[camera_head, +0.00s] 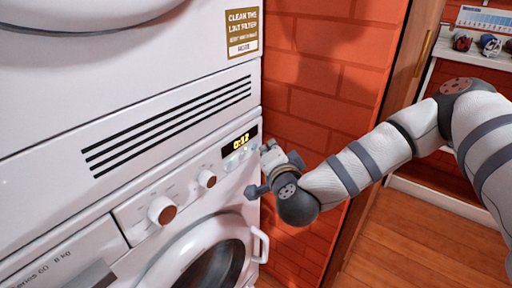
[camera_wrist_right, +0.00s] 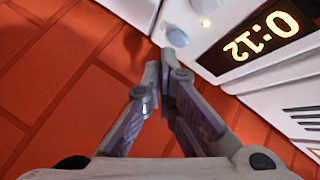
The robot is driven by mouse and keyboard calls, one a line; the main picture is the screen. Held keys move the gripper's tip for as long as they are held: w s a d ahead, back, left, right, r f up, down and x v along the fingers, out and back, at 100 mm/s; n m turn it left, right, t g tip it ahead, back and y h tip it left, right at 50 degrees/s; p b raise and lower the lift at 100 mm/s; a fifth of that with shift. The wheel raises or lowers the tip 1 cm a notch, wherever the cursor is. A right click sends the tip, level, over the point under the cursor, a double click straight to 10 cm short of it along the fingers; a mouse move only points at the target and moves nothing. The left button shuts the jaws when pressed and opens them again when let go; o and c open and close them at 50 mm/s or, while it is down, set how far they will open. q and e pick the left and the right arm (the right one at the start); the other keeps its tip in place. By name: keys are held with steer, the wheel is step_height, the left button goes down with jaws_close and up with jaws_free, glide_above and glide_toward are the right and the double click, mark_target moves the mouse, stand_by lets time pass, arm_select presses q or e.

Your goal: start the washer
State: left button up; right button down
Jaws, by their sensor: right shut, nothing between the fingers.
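The white washer (camera_head: 120,255) stands at the lower left in the head view, with a round door (camera_head: 205,262), two knobs (camera_head: 162,210) and a lit display (camera_head: 240,141) on its panel. The display also shows in the right wrist view (camera_wrist_right: 258,42) and reads 0:12. A round pale button (camera_wrist_right: 178,38) sits beside it, with a small lit spot (camera_wrist_right: 205,22) nearby. My right gripper (camera_head: 262,168) is at the panel's right end; its shut, empty fingertips (camera_wrist_right: 163,55) are close to the button. I cannot tell if they touch it. My left gripper is out of view.
A white dryer (camera_head: 90,70) with a lint filter sign (camera_head: 242,32) is stacked above the washer. A red brick wall (camera_head: 325,90) is close at the right. The door handle (camera_head: 259,244) sticks out below my right gripper. Wooden floor (camera_head: 400,245) is open at right.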

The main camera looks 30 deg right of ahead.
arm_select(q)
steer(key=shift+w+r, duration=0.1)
arm_select(e)
steer(key=shift+w+a, duration=0.15)
steer(key=shift+w, duration=0.25)
